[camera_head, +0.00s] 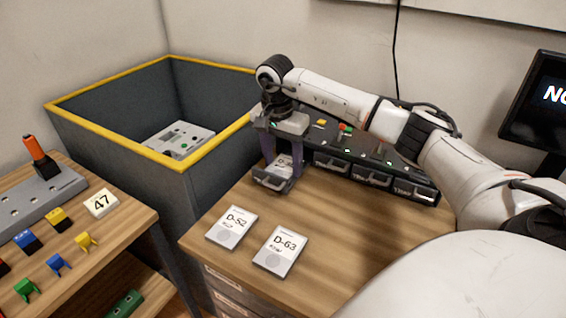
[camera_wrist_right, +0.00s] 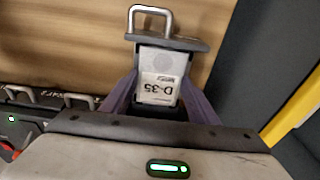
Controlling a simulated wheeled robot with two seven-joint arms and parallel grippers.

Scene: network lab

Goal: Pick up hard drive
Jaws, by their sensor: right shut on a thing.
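My right gripper (camera_head: 280,172) reaches down over the wooden desk at the left end of a black drive bay. Its purple fingers are shut on a hard drive labelled D-35 (camera_wrist_right: 160,88), one finger on each side. The drive sits in a dark tray with a metal handle (camera_wrist_right: 150,15); the tray front (camera_head: 268,182) also shows in the head view. I cannot tell whether the tray is still inside the bay. Two other hard drives, D-52 (camera_head: 231,227) and D-63 (camera_head: 280,251), lie flat on the desk, apart from the gripper. My left gripper is not in view.
The black bay (camera_head: 345,160) has several handled trays. A grey bin with a yellow rim (camera_head: 215,146) stands left, holding a light panel (camera_head: 180,138). A table at far left carries coloured clips and a 47 tag (camera_head: 101,204). The desk (camera_head: 345,235) right of D-63 is clear.

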